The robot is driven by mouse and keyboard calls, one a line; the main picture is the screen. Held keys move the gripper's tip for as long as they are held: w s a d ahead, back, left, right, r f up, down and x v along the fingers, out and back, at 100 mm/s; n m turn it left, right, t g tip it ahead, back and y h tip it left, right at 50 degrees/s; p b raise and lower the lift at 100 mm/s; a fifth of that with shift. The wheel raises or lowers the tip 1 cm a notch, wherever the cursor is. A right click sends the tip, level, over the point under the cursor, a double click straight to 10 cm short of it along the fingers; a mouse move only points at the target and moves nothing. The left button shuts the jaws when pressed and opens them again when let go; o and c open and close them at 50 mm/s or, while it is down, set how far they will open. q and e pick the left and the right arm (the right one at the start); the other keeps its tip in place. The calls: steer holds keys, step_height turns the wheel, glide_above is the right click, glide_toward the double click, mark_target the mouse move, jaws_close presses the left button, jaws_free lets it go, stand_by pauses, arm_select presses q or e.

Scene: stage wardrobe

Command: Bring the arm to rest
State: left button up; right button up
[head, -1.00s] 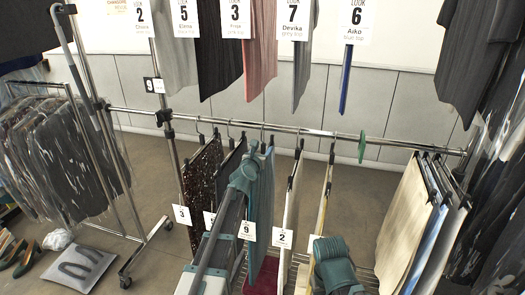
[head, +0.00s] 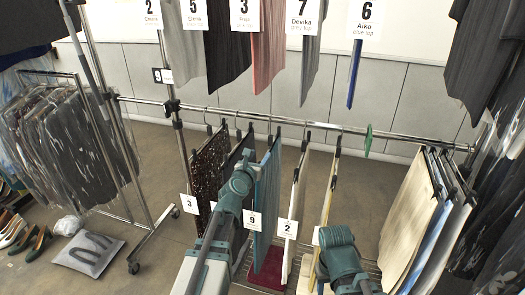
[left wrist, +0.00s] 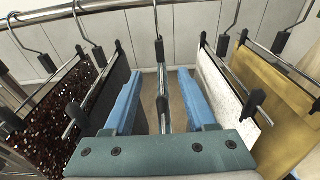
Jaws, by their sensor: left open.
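My left gripper (left wrist: 161,105) is open in the left wrist view. Its two blue fingers stand on either side of a hanger (left wrist: 160,50) seen edge-on, which hangs from the rail. In the head view my left arm reaches up from the bottom to the lower rail, and its teal end (head: 238,182) overlaps the garments; the fingertips are hidden there. Beside it hangs a teal garment (head: 269,190) with tag 9. My right arm (head: 338,255) shows only as a teal link at the bottom; its gripper does not show.
A dark sequined garment (head: 207,165) hangs left of my left arm, a white one (head: 297,195) and a yellow one (head: 326,205) right of it. Tagged tops hang above the chrome rail (head: 350,132). Pale trousers (head: 412,215) hang at the right. A grey cushion (head: 88,253) lies on the floor.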

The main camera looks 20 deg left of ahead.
arm_select(q)
steer(key=shift+s, duration=0.4)
steer(key=s+d+f+m+g+h, duration=0.3)
steer(key=s+d+f+m+g, duration=0.55)
steer(key=m, duration=0.95)
steer(key=s+a+f+m+g+y, duration=0.1)
steer(key=s+f+m+g+y, duration=0.1)
steer(key=s+f+m+g, duration=0.45)
steer(key=s+a+f+m+g+y, duration=0.1)
steer(key=s+f+m, duration=0.3)
steer(key=s+m, duration=0.6)
steer(key=s+d+r+m+y+p, duration=0.1)
steer(key=s+d+r+m+p, duration=0.1)
steer(key=d, duration=0.3)
steer(key=s+d+r+m+p, duration=0.3)
steer(key=d+r+p, duration=0.1)
steer(key=d, duration=0.1)
steer(key=shift+d+r+g+y+p, duration=0.25)
steer(key=shift+r+g+y+p, duration=0.05)
steer(key=shift+g+y, duration=0.1)
steer(key=shift+s+a, duration=0.1)
steer(key=shift+a, duration=0.05)
